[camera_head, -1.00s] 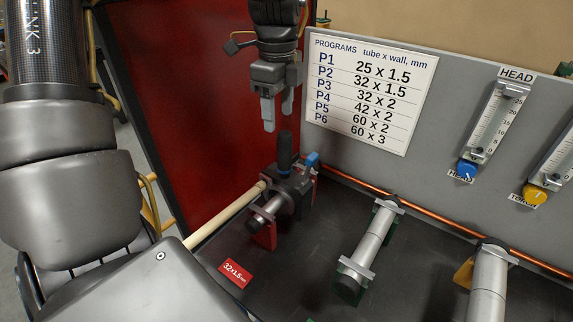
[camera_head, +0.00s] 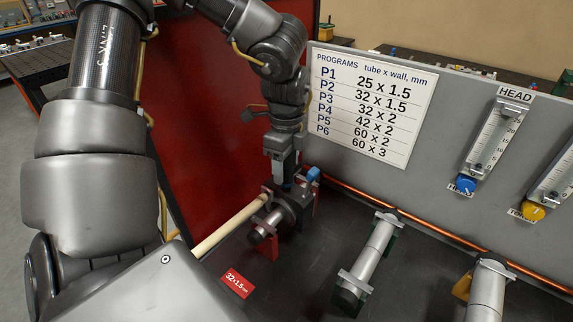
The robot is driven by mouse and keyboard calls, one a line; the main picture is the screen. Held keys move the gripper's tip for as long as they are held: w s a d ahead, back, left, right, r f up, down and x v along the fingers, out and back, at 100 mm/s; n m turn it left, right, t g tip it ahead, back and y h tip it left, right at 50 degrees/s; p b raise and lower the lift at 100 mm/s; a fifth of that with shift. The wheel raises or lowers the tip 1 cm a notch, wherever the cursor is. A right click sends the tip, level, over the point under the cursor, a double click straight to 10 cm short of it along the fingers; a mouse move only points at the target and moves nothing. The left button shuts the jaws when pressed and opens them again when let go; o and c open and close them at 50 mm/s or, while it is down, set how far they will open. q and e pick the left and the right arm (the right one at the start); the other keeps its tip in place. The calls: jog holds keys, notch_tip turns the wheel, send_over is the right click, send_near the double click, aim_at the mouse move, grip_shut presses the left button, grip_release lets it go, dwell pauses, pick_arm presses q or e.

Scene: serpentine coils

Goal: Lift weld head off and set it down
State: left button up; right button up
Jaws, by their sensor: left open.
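The weld head (camera_head: 296,206) is a dark clamp-like block with a blue lever (camera_head: 313,174) on its top right. It sits around a steel tube on a red stand (camera_head: 268,248), at the left end of the bench. My left gripper (camera_head: 281,172) points down right over the weld head, its fingers at the black upright handle, which is mostly hidden by them. The jaws are open; whether they touch the handle cannot be told. My right gripper is not in view.
A pale rod (camera_head: 230,226) runs left from the weld head. A red "32x1.5" label (camera_head: 236,284) lies in front. Another tube on a stand (camera_head: 370,258) and a further tube (camera_head: 487,292) stand to the right. A panel with a program chart (camera_head: 370,105) rises behind; dark bench shows between the stands.

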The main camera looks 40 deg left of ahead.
pick_arm(q)
grip_shut()
dwell(0.4)
jog(key=shift+r, duration=0.15)
dwell(0.9)
